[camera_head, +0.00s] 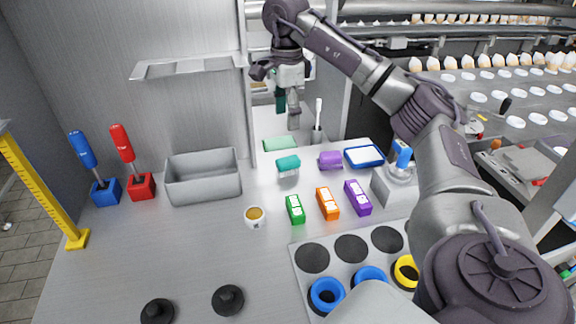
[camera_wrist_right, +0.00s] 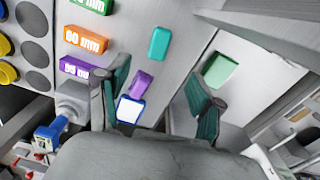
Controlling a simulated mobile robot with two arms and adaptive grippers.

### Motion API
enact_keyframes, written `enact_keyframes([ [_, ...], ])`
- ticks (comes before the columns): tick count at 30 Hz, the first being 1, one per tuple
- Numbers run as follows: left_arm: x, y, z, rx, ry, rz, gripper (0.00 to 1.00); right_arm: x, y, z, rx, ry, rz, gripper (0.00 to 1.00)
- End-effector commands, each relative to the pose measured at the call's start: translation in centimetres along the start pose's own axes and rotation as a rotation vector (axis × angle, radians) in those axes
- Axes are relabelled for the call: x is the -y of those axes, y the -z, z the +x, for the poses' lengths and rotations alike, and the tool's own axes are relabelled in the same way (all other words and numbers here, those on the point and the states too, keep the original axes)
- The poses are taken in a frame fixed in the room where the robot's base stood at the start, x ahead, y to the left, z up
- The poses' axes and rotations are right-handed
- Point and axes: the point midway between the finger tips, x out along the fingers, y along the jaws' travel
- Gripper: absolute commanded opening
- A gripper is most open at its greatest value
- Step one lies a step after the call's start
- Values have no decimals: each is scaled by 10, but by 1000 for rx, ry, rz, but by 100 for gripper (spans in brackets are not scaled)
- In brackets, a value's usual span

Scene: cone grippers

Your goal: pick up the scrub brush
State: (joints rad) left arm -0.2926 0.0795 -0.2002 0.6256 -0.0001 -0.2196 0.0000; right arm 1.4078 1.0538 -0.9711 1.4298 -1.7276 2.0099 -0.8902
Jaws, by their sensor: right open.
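A slim white upright handle (camera_head: 318,113), which looks like the scrub brush, stands in a small grey holder (camera_head: 317,136) near the back of the counter. Its lower end is hidden in the holder. I cannot make it out in the right wrist view. My right gripper (camera_head: 287,106) is open and empty, pointing down just left of the handle and apart from it, above the back of the counter. Its two teal-padded fingers also show spread apart in the right wrist view (camera_wrist_right: 158,85). My left gripper is not in view.
Green (camera_head: 280,144), teal (camera_head: 288,166) and purple (camera_head: 330,160) blocks and a blue-rimmed tray (camera_head: 364,156) lie near the holder. A grey bin (camera_head: 203,177) stands left. Labelled blocks, a small cup (camera_head: 255,216) and a ring board are in front. The front left counter is mostly clear.

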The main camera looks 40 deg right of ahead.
Motion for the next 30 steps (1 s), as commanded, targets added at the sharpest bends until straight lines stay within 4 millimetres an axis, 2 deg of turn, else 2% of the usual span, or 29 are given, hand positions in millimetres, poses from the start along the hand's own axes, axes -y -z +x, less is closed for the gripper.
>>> enact_keyframes([
  [5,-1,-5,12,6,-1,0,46,0,-1,20,1,-3,-2,67],
  [8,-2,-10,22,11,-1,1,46,-1,0,42,0,-5,-1,67],
  [15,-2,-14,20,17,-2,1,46,0,1,78,-2,-2,1,67],
  [23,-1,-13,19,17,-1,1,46,0,2,98,-1,-2,1,67],
  [30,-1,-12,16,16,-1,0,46,0,4,133,-1,-2,0,67],
])
